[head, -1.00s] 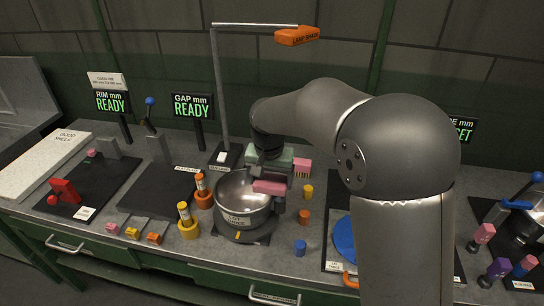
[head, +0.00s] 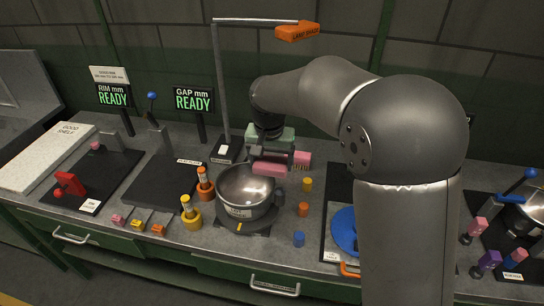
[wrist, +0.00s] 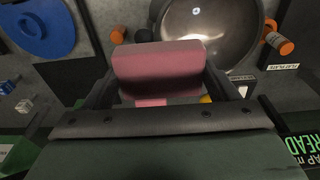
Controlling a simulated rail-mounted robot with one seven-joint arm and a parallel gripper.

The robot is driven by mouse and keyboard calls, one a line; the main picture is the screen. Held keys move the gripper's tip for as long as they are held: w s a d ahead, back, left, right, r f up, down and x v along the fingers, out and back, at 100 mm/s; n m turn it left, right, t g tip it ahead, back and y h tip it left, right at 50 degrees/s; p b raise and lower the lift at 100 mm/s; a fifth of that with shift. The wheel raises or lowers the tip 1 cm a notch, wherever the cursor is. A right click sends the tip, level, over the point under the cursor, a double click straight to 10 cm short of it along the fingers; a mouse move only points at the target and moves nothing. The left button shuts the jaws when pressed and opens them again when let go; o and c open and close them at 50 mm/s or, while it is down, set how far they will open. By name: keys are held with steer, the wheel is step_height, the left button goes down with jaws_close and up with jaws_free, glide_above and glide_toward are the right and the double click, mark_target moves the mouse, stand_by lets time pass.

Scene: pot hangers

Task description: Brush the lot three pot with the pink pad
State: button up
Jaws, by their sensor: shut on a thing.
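The steel pot (head: 236,212) is an open bowl with a label, too small to read surely, on its front. It sits upright on a dark round base at the middle of the bench. My gripper (head: 268,160) is shut on the pink pad (head: 270,169), above the pot's back right rim. In the wrist view the pad (wrist: 168,62) sits between both fingers, and the pot's shiny inside (wrist: 212,28) lies beyond it. I see a gap between pad and pot in the head view, but cannot judge its height. The gripper hides part of the pot's far side.
Orange (head: 205,188) and yellow (head: 191,215) cylinders stand left of the pot. Small yellow, orange and blue (head: 299,239) pieces stand to its right. A pink block (head: 301,159) is behind right. A lamp post (head: 220,95) rises behind. A blue disc (head: 344,230) lies right.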

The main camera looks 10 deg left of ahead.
steer(key=shift+r+p, duration=1.85)
steer(key=shift+r, duration=1.1)
steer(key=shift+f, duration=0.1)
